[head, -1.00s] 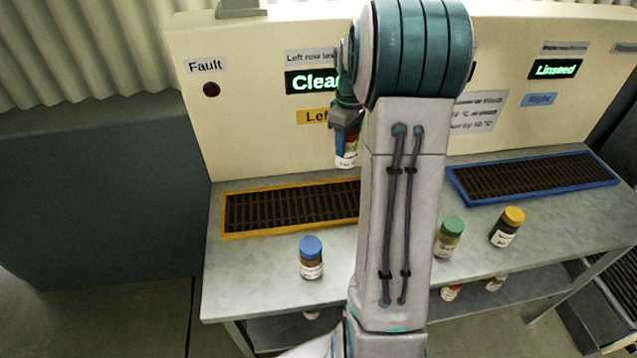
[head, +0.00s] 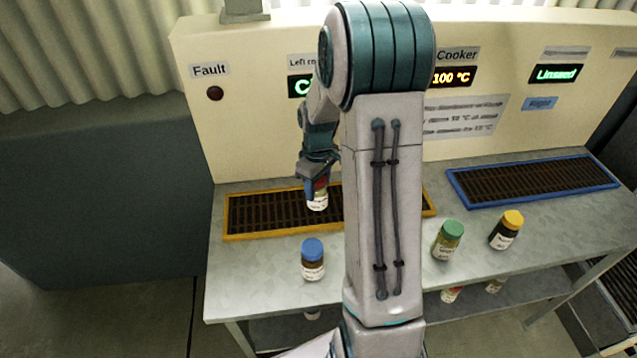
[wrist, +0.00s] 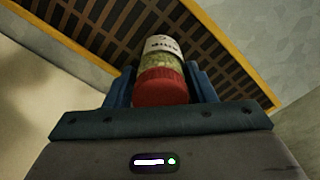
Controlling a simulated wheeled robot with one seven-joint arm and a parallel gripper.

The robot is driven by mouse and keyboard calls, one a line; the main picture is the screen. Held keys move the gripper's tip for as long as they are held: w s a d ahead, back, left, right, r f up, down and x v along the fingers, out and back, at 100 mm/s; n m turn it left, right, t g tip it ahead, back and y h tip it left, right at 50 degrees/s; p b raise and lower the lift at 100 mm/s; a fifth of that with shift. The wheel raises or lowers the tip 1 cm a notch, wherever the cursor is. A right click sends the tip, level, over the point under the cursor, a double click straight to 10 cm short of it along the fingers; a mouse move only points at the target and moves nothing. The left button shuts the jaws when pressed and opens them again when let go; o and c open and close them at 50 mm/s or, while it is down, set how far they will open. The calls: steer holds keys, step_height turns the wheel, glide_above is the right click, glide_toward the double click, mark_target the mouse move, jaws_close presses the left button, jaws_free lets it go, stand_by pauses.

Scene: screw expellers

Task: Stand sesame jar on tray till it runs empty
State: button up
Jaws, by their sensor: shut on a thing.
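My gripper (head: 318,183) is shut on a red-lidded jar (head: 317,201), which hangs lid up over the left, yellow-framed grate tray (head: 231,236). The jar has a white label and pale greenish contents. In the wrist view the blue fingers of my gripper (wrist: 162,84) stand either side of the jar's red lid (wrist: 162,88), with the tray (wrist: 95,38) beyond. I cannot read the jar's label or tell whether its base touches the grate. My arm hides part of the tray in the head view.
A blue-lidded jar (head: 312,260) stands in front of the left tray. Green-lidded (head: 447,241) and yellow-lidded (head: 506,230) jars stand before the blue-framed tray (head: 460,190), under a display reading "Linseed" (head: 556,74). The cooker display (head: 451,77) reads 100 °C. The fault lamp (head: 214,93) is dark.

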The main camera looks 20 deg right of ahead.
steer(key=shift+f, duration=0.1)
steer(key=o, duration=1.1)
steer(key=shift+o, duration=0.2)
step_height(320, 180, up, 12)
steer(key=shift+r, duration=0.1)
steer(key=s+a+r+m+t, duration=0.1)
steer(key=s+a+m, duration=0.1)
steer(key=s, duration=0.4)
steer(key=s+a+r+m+t, duration=0.1)
steer(key=s+a+m, duration=0.1)
steer(key=s+a, duration=0.3)
steer(key=s+a+r+m+t, duration=0.1)
steer(key=s+a, duration=0.2)
steer(key=s, duration=0.6)
steer(key=shift+a+r+m, duration=0.2)
steer(key=shift+a+m, duration=0.2)
